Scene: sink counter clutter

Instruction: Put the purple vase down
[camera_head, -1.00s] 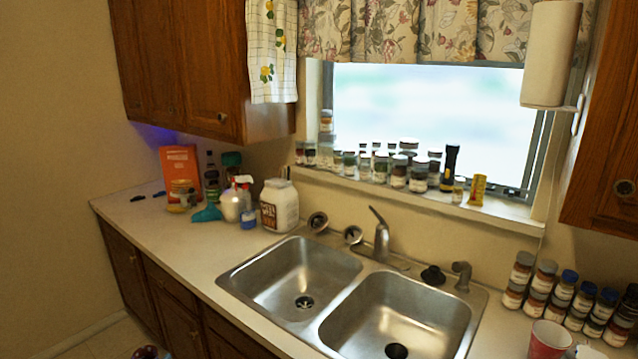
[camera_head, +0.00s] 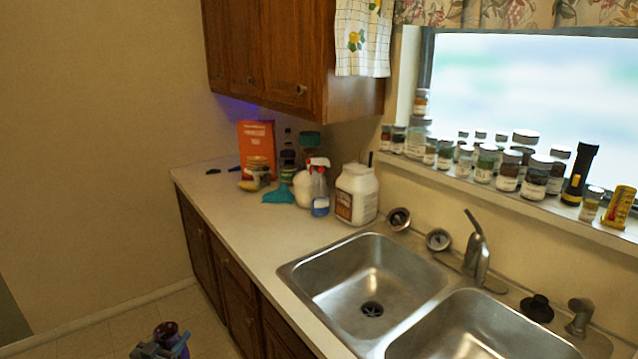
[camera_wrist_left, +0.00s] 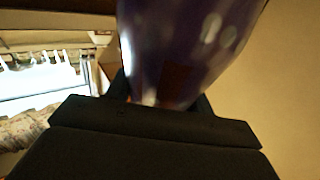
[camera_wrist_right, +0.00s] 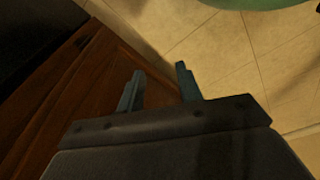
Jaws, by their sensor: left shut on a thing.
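The purple vase (camera_head: 168,335) shows at the bottom left of the head view, in front of the counter and above the floor. My left gripper (camera_head: 160,349) is shut on it. In the left wrist view the glossy purple vase (camera_wrist_left: 185,50) fills the top middle, and its far end is out of frame. My right gripper (camera_wrist_right: 160,85) shows only in the right wrist view. Its two fingers are apart with nothing between them, near brown cabinet wood and the tiled floor.
The counter (camera_head: 240,222) has bare room left of the double sink (camera_head: 365,285). An orange box (camera_head: 257,148), a spray bottle (camera_head: 319,190), a white tub (camera_head: 357,195) and a teal item (camera_head: 278,194) stand at its back. Several jars line the window sill. A green round thing (camera_wrist_right: 255,3) lies over the floor.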

